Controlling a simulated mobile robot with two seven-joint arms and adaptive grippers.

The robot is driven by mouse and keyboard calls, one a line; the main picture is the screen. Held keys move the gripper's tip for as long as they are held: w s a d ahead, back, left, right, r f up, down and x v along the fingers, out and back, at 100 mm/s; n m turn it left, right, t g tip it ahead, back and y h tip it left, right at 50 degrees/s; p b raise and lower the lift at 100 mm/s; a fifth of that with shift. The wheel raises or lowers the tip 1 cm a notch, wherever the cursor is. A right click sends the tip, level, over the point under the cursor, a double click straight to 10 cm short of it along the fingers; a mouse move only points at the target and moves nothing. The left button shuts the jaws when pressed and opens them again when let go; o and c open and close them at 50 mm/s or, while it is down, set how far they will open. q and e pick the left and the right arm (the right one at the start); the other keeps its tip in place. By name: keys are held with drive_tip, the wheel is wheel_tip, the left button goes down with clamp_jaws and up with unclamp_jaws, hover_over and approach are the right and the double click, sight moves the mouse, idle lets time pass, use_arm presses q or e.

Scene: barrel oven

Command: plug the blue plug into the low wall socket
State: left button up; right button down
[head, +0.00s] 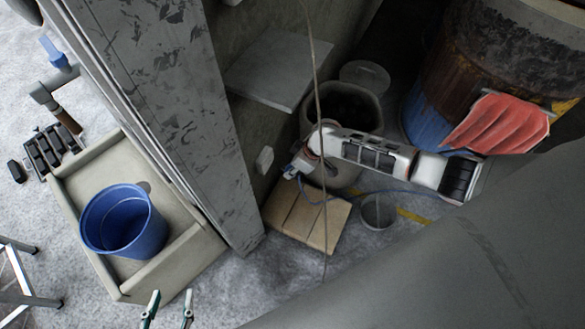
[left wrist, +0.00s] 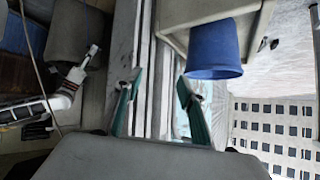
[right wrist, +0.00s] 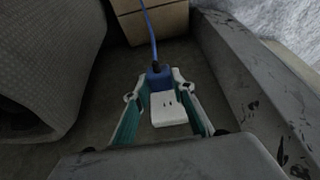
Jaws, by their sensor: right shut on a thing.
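The blue plug (right wrist: 158,76) is held between the fingertips of my right gripper (right wrist: 156,90), with its blue cable (right wrist: 150,30) running away from it. A white wall socket (right wrist: 168,112) with two slots shows just beside the plug in the right wrist view; its slots are uncovered. In the head view the socket (head: 265,159) is low on the grey wall, and my right gripper (head: 292,172) is a short gap to its right. My left gripper (head: 168,305) is open and empty at the bottom of the head view, far from the socket.
A wooden box (head: 308,222) stands on the floor below the right gripper. A grey pillar (head: 195,120) separates it from a basin (head: 190,240) with a blue bucket (head: 122,222). A rusty barrel (head: 440,70) with a red cloth (head: 495,125) stands at right. A shelf (head: 268,68) juts above.

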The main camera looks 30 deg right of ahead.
drive_tip(key=shift+w+a+f, duration=0.2)
drive_tip(key=shift+w+a, duration=0.15)
drive_tip(key=shift+a, duration=0.05)
use_arm(q)
drive_tip(key=shift+w+d+r+n+t+h+b, duration=0.15)
drive_tip(key=shift+w+d+r+t+h+b, duration=0.05)
drive_tip(key=shift+w+d+r+b, duration=0.35)
drive_tip(key=shift+w+d+r+n+t+h+b, duration=0.2)
drive_tip(key=shift+w+d+r+b, duration=0.15)
drive_tip(key=shift+d+b, duration=0.25)
use_arm(e)
drive_tip(key=w+a, duration=0.1)
drive_tip(key=w, duration=0.1)
drive_tip(key=w+a, duration=0.1)
drive_tip(key=shift+w+a+r, duration=0.2)
drive_tip(key=shift+w+a, duration=0.15)
use_arm(q)
drive_tip(key=shift+s+a+f, duration=0.1)
drive_tip(key=shift+s+f, duration=0.15)
drive_tip(key=shift+s, duration=0.1)
drive_tip(key=shift+w+r+p, duration=0.25)
drive_tip(key=shift+w+r, duration=0.05)
drive_tip(key=shift+r, duration=0.2)
drive_tip(key=shift+w+r+p, duration=0.25)
drive_tip(key=shift+r, duration=0.25)
idle(0.4)
drive_tip(key=shift+s+f, duration=0.1)
drive_tip(key=shift+f, duration=0.05)
